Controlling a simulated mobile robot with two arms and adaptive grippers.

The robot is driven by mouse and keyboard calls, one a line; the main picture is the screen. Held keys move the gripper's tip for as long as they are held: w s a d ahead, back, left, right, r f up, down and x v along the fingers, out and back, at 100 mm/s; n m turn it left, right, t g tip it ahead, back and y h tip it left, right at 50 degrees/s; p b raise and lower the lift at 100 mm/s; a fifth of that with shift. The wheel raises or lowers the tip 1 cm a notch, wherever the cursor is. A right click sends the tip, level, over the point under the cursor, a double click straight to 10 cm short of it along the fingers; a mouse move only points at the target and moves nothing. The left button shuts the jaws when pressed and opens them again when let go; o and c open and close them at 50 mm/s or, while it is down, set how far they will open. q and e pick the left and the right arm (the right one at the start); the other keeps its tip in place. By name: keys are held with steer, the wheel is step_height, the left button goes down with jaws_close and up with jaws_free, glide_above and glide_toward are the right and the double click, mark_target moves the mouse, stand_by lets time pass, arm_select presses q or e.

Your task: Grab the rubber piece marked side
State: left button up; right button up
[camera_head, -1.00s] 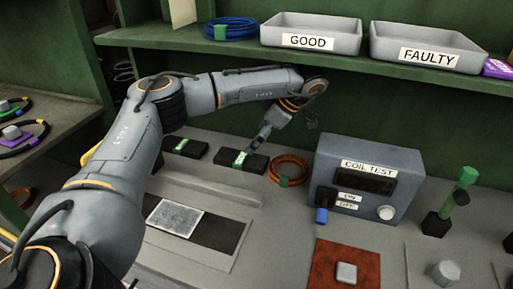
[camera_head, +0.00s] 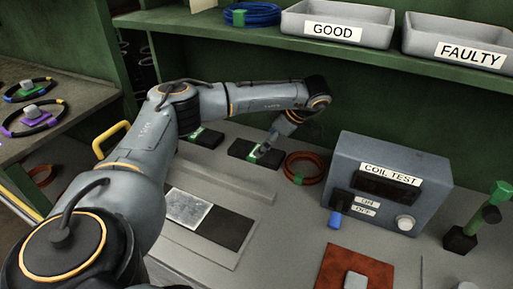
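Two black rubber pieces with green-and-white labels lie on the workbench behind the grey plate. One rubber piece (camera_head: 203,137) is partly hidden behind my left arm. The other rubber piece (camera_head: 241,150) lies to its right. The labels are too small to read, so I cannot tell which is marked side. My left gripper (camera_head: 264,150) points down at the right-hand rubber piece, over its label. It is too small to tell whether it touches the piece or whether its fingers are apart. My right gripper is not in view.
An orange coil (camera_head: 304,167) lies just right of the rubber pieces, next to the coil test box (camera_head: 345,160). The GOOD tray (camera_head: 301,22) and FAULTY tray (camera_head: 421,42) stand on the shelf above. A metal plate (camera_head: 187,208) lies in front.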

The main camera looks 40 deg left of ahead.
arm_select(q)
steer(key=x, duration=0.5)
steer(key=shift+w, duration=0.25)
steer(key=shift+r, duration=0.15)
steer(key=c, duration=1.5)
